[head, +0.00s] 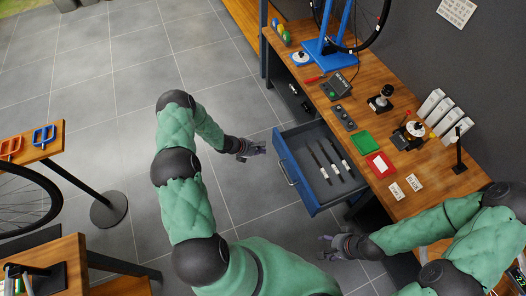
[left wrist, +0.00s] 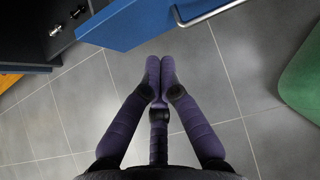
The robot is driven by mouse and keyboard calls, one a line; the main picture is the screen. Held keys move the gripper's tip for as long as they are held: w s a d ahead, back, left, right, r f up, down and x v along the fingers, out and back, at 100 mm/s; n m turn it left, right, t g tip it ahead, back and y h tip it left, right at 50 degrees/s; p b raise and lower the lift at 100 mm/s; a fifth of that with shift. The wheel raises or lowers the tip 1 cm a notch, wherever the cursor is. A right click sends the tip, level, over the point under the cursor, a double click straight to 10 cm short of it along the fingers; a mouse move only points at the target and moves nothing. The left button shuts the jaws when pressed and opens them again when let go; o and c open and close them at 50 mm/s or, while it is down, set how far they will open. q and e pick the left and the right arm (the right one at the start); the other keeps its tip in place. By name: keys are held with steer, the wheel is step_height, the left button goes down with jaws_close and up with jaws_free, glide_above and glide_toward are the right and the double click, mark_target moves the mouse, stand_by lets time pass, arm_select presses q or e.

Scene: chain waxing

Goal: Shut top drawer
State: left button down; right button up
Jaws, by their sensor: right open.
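The blue top drawer (head: 286,150) is pulled out from the workbench in the head view, with its handle (head: 284,173) on its front face. Long dark tools with white labels (head: 330,162) lie inside it. My left gripper (head: 259,150) is beside the drawer's far side, near its front corner, and touches nothing that I can see. In the left wrist view its fingers (left wrist: 160,68) are shut with nothing between them; the drawer (left wrist: 135,22) and handle (left wrist: 212,12) are just ahead. My right gripper (head: 326,245) is open and empty below the drawer's near side.
The wooden workbench (head: 377,184) holds a green mat (head: 363,143), a red-edged tray (head: 380,164), a blue stand (head: 325,50) and white boxes (head: 430,103). A black-based post (head: 108,208) and a wheel (head: 25,195) stand at left. Tiled floor in front is clear.

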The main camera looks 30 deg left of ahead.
mark_target(284, 151)
arm_select(q)
steer(key=shift+w+d+f+b, duration=0.6)
steer(key=shift+w+d+f, duration=0.25)
steer(key=shift+w, duration=0.3)
steer(key=shift+w+d+f+b, duration=0.65)
steer(key=shift+w+d+f, duration=0.25)
steer(key=shift+w, duration=0.25)
steer(key=shift+w+d+f+b, duration=0.65)
steer(key=shift+w+d, duration=0.3)
steer(key=shift+w, duration=0.2)
arm_select(e)
step_height(284, 151, down, 4)
steer(key=shift+f, duration=0.1)
